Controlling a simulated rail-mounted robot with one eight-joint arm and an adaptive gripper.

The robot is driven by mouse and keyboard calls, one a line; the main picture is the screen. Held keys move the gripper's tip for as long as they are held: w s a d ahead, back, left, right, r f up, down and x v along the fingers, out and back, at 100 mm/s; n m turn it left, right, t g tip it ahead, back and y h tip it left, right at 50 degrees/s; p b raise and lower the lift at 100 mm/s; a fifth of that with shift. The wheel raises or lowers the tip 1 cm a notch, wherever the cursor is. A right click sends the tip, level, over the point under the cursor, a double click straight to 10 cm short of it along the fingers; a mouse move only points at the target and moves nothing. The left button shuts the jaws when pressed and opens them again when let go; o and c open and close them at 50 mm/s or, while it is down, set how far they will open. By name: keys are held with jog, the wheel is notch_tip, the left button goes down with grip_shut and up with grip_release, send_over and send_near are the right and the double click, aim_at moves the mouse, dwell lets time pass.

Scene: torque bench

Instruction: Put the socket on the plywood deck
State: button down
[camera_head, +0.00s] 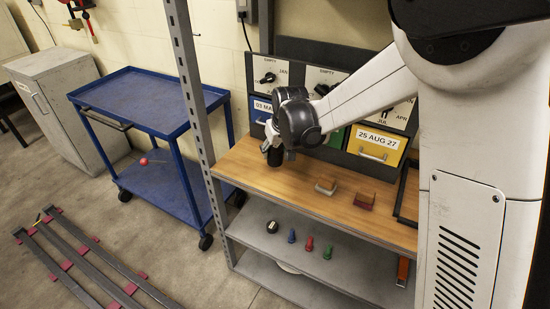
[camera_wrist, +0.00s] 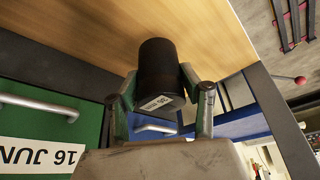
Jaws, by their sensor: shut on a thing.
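The socket is a black cylinder with a small white label, seen in the wrist view (camera_wrist: 158,60) between my fingers. My gripper (camera_wrist: 160,88) is shut on it, one finger on each side. In the head view my gripper (camera_head: 272,145) points down at the rear left of the plywood deck, with the dark socket (camera_head: 274,157) below it. The plywood deck (camera_head: 285,186) is the light wood top of the bench; it also shows in the wrist view (camera_wrist: 215,30). Whether the socket touches the deck I cannot tell.
Labelled drawers, one yellow (camera_head: 374,150), stand behind the deck. Two small blocks, one tan (camera_head: 326,185) and one reddish brown (camera_head: 365,200), lie on the deck. A grey upright post (camera_head: 193,90) stands at its left. The deck's front left is clear.

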aim_at(275, 158)
jog(key=shift+f, duration=1.7)
jog(key=shift+f+b, duration=0.2)
jog(key=shift+b, duration=0.2)
jog(key=c, duration=1)
grip_release()
jog(key=shift+c, duration=0.2)
jog(key=shift+r, duration=0.2)
